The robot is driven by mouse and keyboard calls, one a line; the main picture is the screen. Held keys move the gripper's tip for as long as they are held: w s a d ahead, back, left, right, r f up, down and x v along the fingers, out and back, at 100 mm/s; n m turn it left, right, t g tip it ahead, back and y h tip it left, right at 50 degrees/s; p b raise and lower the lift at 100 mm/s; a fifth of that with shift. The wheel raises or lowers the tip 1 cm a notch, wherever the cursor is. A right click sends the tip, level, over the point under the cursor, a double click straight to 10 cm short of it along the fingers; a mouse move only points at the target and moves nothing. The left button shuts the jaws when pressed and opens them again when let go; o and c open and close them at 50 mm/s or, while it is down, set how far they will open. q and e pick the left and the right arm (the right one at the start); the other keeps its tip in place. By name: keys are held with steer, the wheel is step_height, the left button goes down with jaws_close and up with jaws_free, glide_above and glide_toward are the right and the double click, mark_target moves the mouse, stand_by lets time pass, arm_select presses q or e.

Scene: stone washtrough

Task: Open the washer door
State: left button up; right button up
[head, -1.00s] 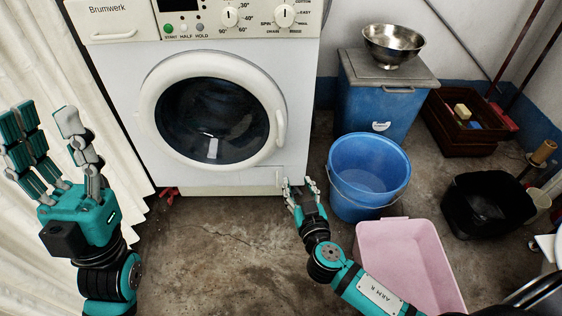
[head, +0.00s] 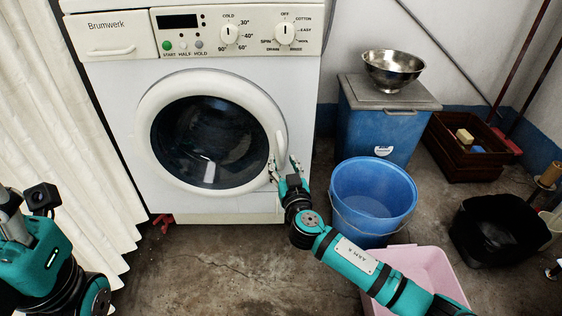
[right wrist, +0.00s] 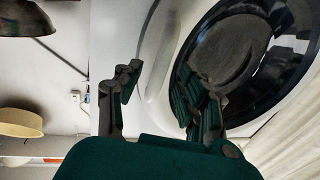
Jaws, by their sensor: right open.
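The white washer (head: 108,120) stands against the wall. Its round door (head: 152,108), a white ring with dark glass, looks shut. The door handle (head: 281,150) is on the ring's right side. My right gripper (head: 284,167) is open at the lower end of the handle, close to the door. In the right wrist view its two fingers (right wrist: 158,85) stand apart, with the white door rim (right wrist: 160,58) between and beyond them. Whether they touch the handle I cannot tell.
A blue bucket (head: 372,190) stands just right of my right gripper, with a pink basin (head: 425,268) in front of it. A blue bin (head: 378,130) carries a metal bowl (head: 392,68). A black tub (head: 495,230) is farther right. A white curtain (head: 60,130) hangs left.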

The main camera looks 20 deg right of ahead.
mark_target(281, 160)
steer(key=shift+w+d+b, duration=0.1)
steer(key=shift+w+b, duration=0.2)
steer(key=shift+w, duration=1.25)
jaws_close()
